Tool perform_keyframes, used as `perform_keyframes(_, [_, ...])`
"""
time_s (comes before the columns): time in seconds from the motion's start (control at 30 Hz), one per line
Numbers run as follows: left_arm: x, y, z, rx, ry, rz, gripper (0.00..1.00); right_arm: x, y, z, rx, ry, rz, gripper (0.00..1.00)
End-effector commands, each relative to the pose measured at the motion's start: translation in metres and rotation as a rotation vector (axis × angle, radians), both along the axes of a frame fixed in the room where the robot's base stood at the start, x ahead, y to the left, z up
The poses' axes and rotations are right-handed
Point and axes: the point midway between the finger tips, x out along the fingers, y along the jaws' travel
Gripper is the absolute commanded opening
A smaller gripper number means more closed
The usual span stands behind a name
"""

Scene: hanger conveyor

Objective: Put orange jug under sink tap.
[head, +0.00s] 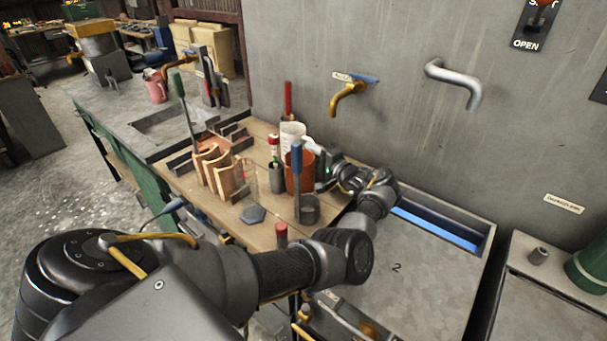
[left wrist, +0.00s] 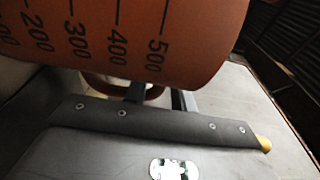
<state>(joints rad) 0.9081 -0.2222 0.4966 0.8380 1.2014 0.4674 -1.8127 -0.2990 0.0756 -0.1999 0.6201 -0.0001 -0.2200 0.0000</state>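The orange jug (head: 299,178) stands on the wooden bench top, partly hidden behind a blue-handled tool. My left gripper (head: 322,164) is at its right side. In the left wrist view the jug (left wrist: 165,35) fills the top, with black marks up to 500. Its handle (left wrist: 154,92) lies between or just behind the two fingers; I cannot tell whether they grip it. A brass tap (head: 180,65) rises beside the sunken sink basin (head: 150,127) on the grey counter at left. My right gripper is not in view.
Several items crowd the bench: a white jug (head: 291,134), a wooden rack (head: 222,172), a glass beaker (head: 246,174) and a dark cup (head: 309,210). A pink jug (head: 156,90) stands beyond the sink. Another brass tap (head: 346,97) and a silver spout (head: 457,80) jut from the wall.

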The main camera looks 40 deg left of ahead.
Motion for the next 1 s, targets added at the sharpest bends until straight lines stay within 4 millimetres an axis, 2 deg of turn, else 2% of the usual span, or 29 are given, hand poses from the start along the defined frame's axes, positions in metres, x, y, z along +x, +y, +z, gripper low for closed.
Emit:
perform_keyframes(0.03, [0.0, 0.001, 0.0, 0.0, 0.0, 0.001, 0.19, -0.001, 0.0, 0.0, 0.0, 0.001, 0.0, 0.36])
perform_keyframes(0.2, [-0.001, 0.001, 0.0, 0.0, 0.001, 0.001, 0.0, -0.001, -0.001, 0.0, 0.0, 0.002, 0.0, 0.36])
perform_keyframes(0.67, [0.0, 0.0, 0.002, 0.002, -0.001, 0.001, 0.0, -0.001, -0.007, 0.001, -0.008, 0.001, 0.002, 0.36])
perform_keyframes(0.87, [0.0, 0.0, 0.019, 0.002, -0.002, 0.002, 0.0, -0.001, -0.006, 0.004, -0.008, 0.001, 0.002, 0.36])
perform_keyframes(1.0, [0.0, 0.0, 0.042, 0.003, -0.004, 0.001, 0.0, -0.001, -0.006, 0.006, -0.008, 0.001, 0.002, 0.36])
